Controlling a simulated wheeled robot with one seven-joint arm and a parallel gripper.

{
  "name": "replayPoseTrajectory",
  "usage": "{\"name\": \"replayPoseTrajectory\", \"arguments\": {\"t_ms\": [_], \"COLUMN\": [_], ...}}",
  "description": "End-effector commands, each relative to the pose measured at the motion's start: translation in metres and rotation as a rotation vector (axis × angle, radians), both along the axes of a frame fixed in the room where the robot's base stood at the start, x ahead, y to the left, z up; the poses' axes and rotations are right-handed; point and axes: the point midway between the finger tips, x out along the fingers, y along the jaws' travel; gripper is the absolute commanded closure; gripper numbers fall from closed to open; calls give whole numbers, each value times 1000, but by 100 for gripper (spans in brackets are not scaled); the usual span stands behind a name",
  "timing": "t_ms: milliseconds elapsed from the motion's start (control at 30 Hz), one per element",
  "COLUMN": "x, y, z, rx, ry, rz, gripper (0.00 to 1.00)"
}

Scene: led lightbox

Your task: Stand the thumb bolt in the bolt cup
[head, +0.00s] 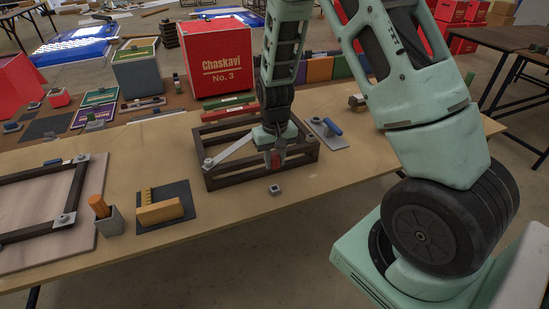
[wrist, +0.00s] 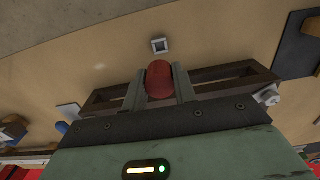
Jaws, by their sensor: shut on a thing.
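My gripper (head: 274,163) is shut on a red-headed piece, the thumb bolt (wrist: 159,78), in front of the dark frame's near side in the head view. In the wrist view the red rounded head shows between the two grey fingers; the rest of the bolt is hidden. The bolt cup (head: 275,189), a small grey square with a dark opening, stands on the table just nearer the edge than my gripper. It also shows in the wrist view (wrist: 159,45), beyond the fingertips. Bolt and cup are apart.
A dark open box frame (head: 218,182) with a pale bar (head: 231,152) lies around and behind my gripper. A grey plate with a blue-handled tool (head: 331,127) is at its right. An orange block (head: 160,209) and a grey holder (head: 109,224) stand left. Table around the cup is clear.

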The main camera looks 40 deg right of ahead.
Motion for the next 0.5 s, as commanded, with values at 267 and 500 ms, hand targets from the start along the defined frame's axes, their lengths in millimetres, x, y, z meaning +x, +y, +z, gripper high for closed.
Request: {"name": "replayPoseTrajectory", "arguments": {"t_ms": [267, 500], "x": [0, 0], "y": [0, 0], "z": [-20, -43], "rx": [0, 0], "ry": [0, 0], "rz": [0, 0], "gripper": [100, 100]}}
